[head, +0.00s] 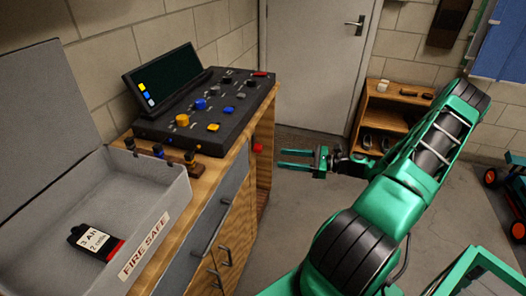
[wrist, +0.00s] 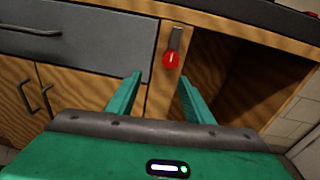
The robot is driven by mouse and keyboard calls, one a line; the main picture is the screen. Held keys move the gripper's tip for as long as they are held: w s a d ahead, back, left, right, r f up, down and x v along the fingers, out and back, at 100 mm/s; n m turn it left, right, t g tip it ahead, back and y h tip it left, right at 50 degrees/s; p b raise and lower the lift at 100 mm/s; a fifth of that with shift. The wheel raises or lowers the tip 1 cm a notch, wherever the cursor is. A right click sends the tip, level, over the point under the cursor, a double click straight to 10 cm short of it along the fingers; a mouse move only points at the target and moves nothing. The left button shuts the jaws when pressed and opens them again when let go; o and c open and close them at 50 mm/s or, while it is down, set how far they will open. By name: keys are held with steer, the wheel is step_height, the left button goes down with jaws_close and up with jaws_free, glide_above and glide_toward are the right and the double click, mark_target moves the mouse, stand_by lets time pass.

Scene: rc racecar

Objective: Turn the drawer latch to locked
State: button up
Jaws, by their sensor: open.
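The drawer latch is a red round knob (wrist: 171,60) with a pale mark, below a small grey plate (wrist: 176,38) on the wooden post right of the drawer. It also shows as a small red spot in the head view (head: 258,148). The grey drawer (wrist: 75,42) is to its left and looks shut. My gripper (wrist: 160,82) is open and empty, with the latch ahead, between the lines of its two green fingers. In the head view my gripper (head: 280,159) points left at the latch, apparently a little short of it.
A black control console (head: 205,110) stands on the wooden bench. A grey open box (head: 165,215) marked "FIRE SAFE" holds a battery (head: 95,242). An open compartment (wrist: 240,85) lies right of the latch. The floor around my arm's end is clear.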

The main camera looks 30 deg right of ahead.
steer(key=w+a+m+t, duration=0.1)
steer(key=w+a, duration=0.4)
steer(key=w, duration=0.3)
steer(key=shift+w+r+h, duration=0.2)
steer(key=shift+w+h, duration=0.1)
steer(key=shift+w, duration=0.05)
steer(key=c, duration=1)
